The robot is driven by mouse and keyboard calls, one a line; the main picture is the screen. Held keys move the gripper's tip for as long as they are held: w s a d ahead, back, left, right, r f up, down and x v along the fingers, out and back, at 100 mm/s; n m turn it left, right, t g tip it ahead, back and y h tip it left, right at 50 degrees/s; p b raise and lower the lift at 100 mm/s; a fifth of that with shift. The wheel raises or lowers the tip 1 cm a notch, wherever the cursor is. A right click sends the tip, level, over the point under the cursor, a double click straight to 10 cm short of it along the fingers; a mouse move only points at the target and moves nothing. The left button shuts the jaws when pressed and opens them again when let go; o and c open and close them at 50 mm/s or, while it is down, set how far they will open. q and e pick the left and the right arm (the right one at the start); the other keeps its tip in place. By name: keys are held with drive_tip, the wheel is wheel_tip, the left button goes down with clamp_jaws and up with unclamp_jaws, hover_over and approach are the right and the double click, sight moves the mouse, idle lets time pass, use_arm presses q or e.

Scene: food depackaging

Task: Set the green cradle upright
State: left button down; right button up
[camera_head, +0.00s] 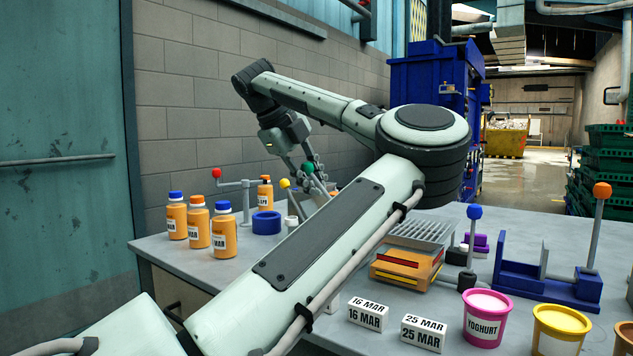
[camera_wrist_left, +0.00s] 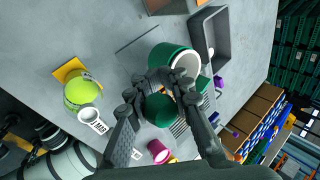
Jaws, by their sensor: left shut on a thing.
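My left gripper (camera_head: 306,172) reaches over the far part of the table in the head view. It is shut on the round green knob (camera_head: 308,168) of the green cradle. In the left wrist view the green knob (camera_wrist_left: 160,110) sits between the fingers of the left gripper (camera_wrist_left: 158,100). Just beyond it lies a green cylindrical thing (camera_wrist_left: 163,55) with a white round end; I cannot tell whether it is part of the cradle. My own arm hides most of the cradle in the head view, so its tilt cannot be told. My right gripper is not in view.
Orange bottles (camera_head: 198,222) stand at the left of the table (camera_head: 165,250). A blue cradle (camera_head: 545,280), a pink yoghurt tub (camera_head: 485,317), a yellow tub (camera_head: 560,330) and white date blocks (camera_head: 423,332) stand at the right and front. A grey bin (camera_wrist_left: 211,38) shows in the wrist view.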

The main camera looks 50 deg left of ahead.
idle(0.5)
use_arm(q)
drive_tip(key=c, duration=1.4)
unclamp_jaws()
drive_tip(key=shift+a+f, duration=0.1)
drive_tip(key=shift+a, duration=0.05)
drive_tip(key=shift+o, duration=0.2)
drive_tip(key=v, duration=1.2)
